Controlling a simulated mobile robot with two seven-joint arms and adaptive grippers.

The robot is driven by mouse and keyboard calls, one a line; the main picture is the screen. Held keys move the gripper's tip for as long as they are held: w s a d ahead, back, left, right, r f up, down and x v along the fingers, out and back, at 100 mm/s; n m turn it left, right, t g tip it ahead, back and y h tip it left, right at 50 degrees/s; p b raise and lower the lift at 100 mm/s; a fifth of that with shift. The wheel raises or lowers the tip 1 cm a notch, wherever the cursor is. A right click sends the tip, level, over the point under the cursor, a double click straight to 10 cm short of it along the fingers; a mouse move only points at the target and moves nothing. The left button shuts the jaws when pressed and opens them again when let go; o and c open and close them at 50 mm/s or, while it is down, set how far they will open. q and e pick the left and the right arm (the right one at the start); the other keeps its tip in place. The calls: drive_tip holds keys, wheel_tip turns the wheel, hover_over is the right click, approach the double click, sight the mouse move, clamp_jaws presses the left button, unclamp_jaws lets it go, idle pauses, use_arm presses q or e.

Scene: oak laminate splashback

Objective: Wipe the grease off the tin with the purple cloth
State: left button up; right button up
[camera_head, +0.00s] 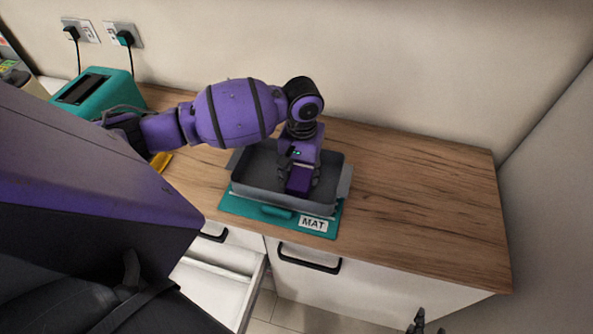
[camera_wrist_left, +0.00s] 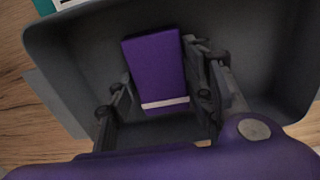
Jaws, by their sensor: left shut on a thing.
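The tin (camera_head: 335,202), a dark grey rectangular pan with side handles, stands on a teal mat (camera_head: 238,207) labelled MAT. My left gripper (camera_head: 299,182) reaches down into the tin, shut on the purple cloth (camera_head: 298,178). In the left wrist view the cloth (camera_wrist_left: 155,65) is a folded block with a pale stripe, between the fingers (camera_wrist_left: 158,80), over the floor of the tin (camera_wrist_left: 65,65). I cannot tell whether it touches the floor. No grease is discernible. My right gripper (camera_head: 425,325) shows only partly at the bottom edge of the head view.
A teal toaster (camera_head: 95,92) stands at the back left under two wall sockets. A yellow item (camera_head: 160,162) lies left of the tin, partly hidden by my arm. The wooden worktop (camera_head: 430,195) is clear to the right. A drawer (camera_head: 215,285) below stands open.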

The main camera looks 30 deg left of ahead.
sight(318, 186)
use_arm(q)
drive_tip(key=shift+w+d, duration=0.15)
drive_tip(key=shift+d, duration=0.35)
drive_tip(key=shift+d, duration=0.1)
drive_tip(key=shift+w+d+f, duration=0.15)
drive_tip(key=shift+d+f, duration=0.05)
drive_tip(key=shift+d, duration=0.65)
drive_tip(key=shift+d, duration=0.1)
drive_tip(key=shift+w+d, duration=0.2)
drive_tip(key=shift+d, duration=0.6)
drive_tip(key=shift+s+a+r, duration=0.1)
drive_tip(key=shift+a+r, duration=0.05)
drive_tip(key=shift+a, duration=0.4)
drive_tip(key=shift+s+a+r, duration=0.1)
drive_tip(key=shift+a, duration=0.45)
drive_tip(key=shift+s+a, duration=0.15)
drive_tip(key=shift+a, duration=0.55)
drive_tip(key=shift+s+a+f, duration=0.15)
drive_tip(key=shift+s+a, duration=0.05)
drive_tip(key=shift+a, duration=0.45)
drive_tip(key=shift+s+a+f, duration=0.1)
drive_tip(key=shift+s+a, duration=0.1)
drive_tip(key=shift+a, duration=0.4)
